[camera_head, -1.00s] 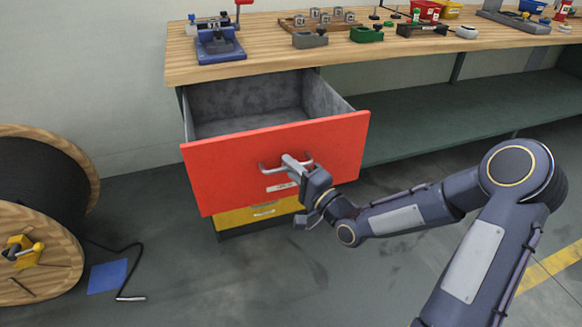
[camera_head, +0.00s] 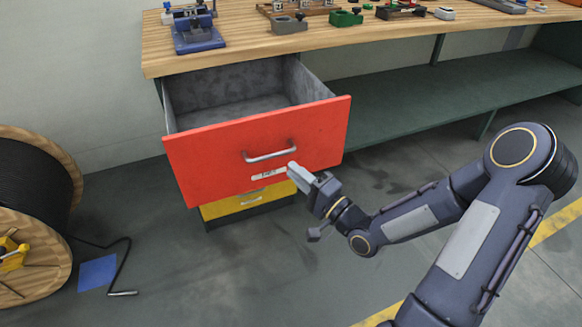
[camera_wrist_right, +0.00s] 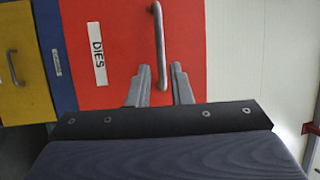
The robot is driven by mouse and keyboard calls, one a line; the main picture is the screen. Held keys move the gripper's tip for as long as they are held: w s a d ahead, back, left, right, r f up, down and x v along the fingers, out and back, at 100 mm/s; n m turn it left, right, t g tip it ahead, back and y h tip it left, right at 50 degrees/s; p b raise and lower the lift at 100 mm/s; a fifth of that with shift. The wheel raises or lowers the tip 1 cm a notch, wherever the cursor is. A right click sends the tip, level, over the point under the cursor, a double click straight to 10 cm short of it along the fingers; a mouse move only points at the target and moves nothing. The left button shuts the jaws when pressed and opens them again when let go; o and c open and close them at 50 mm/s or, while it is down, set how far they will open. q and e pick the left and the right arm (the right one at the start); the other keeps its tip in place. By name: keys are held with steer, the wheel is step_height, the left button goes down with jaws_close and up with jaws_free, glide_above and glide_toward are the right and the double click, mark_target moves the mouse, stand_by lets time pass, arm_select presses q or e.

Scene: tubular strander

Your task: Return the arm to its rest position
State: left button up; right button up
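My right arm comes in from the right. Its gripper (camera_head: 294,170) is in front of the red drawer front (camera_head: 215,160), just below and right of the metal handle (camera_head: 270,154). In the right wrist view its two fingers (camera_wrist_right: 161,88) are spread apart, with the handle (camera_wrist_right: 158,45) ahead of them and nothing held. The gripper looks clear of the handle. The red drawer is pulled well out, and its grey inside (camera_head: 232,92) looks empty where visible. A label (camera_wrist_right: 97,48) on its front reads DIES. My left gripper is not in view.
The wooden workbench (camera_head: 370,40) carries a blue fixture (camera_head: 195,35) and several small parts. A yellow drawer (camera_head: 245,201) and a blue one (camera_wrist_right: 54,55) are below the red drawer. A cable reel (camera_head: 35,250) stands at left. The floor between is mostly open.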

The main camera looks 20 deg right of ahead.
stand_by(0.4)
steer(key=s+d+n+g+h, duration=0.5)
steer(key=s+n+g+h, duration=0.25)
steer(key=s+g, duration=0.2)
steer(key=s+a+r+n+g+y+p, duration=0.1)
steer(key=s+a+n+y, duration=0.15)
steer(key=s, duration=0.45)
steer(key=s+a+r+n+g+y, duration=0.1)
steer(key=s+a+r+g, duration=0.15)
steer(key=s, duration=0.55)
step_height(320, 180, up, 24)
steer(key=p, duration=2.5)
steer(key=shift+w+h, duration=0.15)
steer(key=shift+h, duration=0.15)
